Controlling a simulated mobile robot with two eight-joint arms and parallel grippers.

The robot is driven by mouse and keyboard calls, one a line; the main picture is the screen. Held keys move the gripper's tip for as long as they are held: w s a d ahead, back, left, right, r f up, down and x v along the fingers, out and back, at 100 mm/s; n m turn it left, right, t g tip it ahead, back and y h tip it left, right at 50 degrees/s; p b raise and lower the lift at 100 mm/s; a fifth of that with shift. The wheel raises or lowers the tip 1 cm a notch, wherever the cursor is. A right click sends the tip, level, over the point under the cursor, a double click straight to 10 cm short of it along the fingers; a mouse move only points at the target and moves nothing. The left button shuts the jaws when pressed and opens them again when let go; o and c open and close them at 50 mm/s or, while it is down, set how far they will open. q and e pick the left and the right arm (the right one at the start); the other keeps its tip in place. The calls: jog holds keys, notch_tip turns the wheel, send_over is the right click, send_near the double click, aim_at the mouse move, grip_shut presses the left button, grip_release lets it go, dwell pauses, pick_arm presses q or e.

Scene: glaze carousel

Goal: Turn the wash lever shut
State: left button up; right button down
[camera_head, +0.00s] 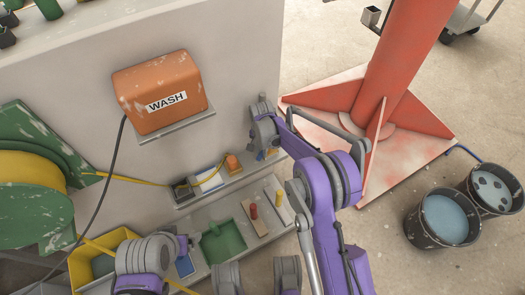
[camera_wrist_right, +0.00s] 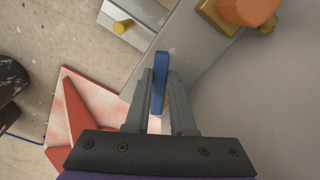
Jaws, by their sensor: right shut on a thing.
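A blue lever (camera_wrist_right: 159,82) stands upright between the two grey fingers of my right gripper (camera_wrist_right: 160,73) in the right wrist view. The fingers are shut on it from both sides. In the head view my right gripper (camera_head: 268,150) is at the right end of the wall ledge, and a small bit of blue shows there. Its fingertips are mostly hidden by my wrist. The orange box marked WASH (camera_head: 161,93) is on the wall above and to the left. My left arm is at the lower left of the head view; its fingers do not show.
An orange knob (camera_head: 232,163) sits left of my right gripper on the ledge. A lower shelf holds a green tray (camera_head: 222,241) and red and yellow pegs. The red column base (camera_head: 420,130) stands close on the right. Two buckets (camera_head: 443,219) are on the floor.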

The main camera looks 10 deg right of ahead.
dwell(0.3)
jog(key=c, duration=0.8)
grip_release()
jog(key=shift+o, duration=0.2)
notch_tip(320, 180, up, 11)
jog(key=p, duration=0.2)
jog(key=shift+p, duration=0.3)
jog(key=shift+f, duration=0.15)
